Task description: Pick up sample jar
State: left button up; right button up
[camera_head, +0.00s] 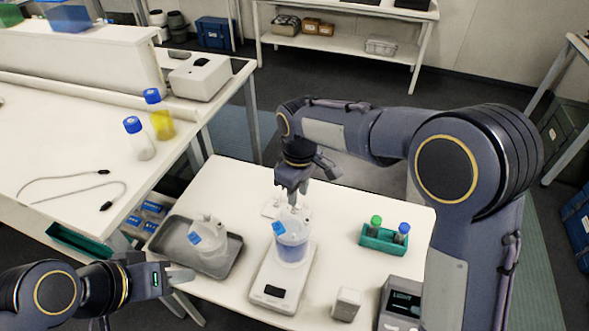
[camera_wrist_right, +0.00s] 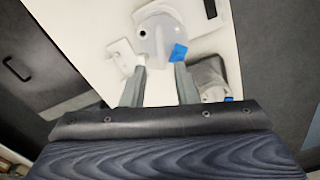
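A clear jar with blue liquid and a blue tag (camera_head: 291,246) stands on a white scale (camera_head: 271,285). A second clear jar with a blue tag (camera_head: 208,236) sits in a grey tray (camera_head: 168,241) to its left. I cannot tell which is the sample jar. My right gripper (camera_head: 292,203) is just above and behind the jar on the scale. In the right wrist view its fingers (camera_wrist_right: 158,80) are apart with nothing clearly between them, and the jar (camera_wrist_right: 158,38) shows just beyond the tips. My left gripper (camera_head: 188,277) is at the lower left, in front of the tray, empty.
A green rack (camera_head: 378,241) with two capped tubes stands right of the scale. A small white box (camera_head: 346,304) and a grey device (camera_head: 400,305) are at the front right. Blue-capped bottles (camera_head: 158,115) stand on the left bench. The small table's back right is clear.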

aim_at(296, 218)
notch_tip(296, 218, down, 10)
jog(key=b, duration=0.7)
jog(key=shift+a+f+b, duration=0.15)
jog(key=shift+f+b, duration=0.05)
jog(key=shift+b, duration=0.1)
jog(key=shift+r, duration=0.1)
grip_shut()
jog(key=shift+w+r, duration=0.1)
jog(key=shift+r+p, duration=2.45)
jog(key=shift+r, duration=0.6)
jog(key=shift+f, duration=0.1)
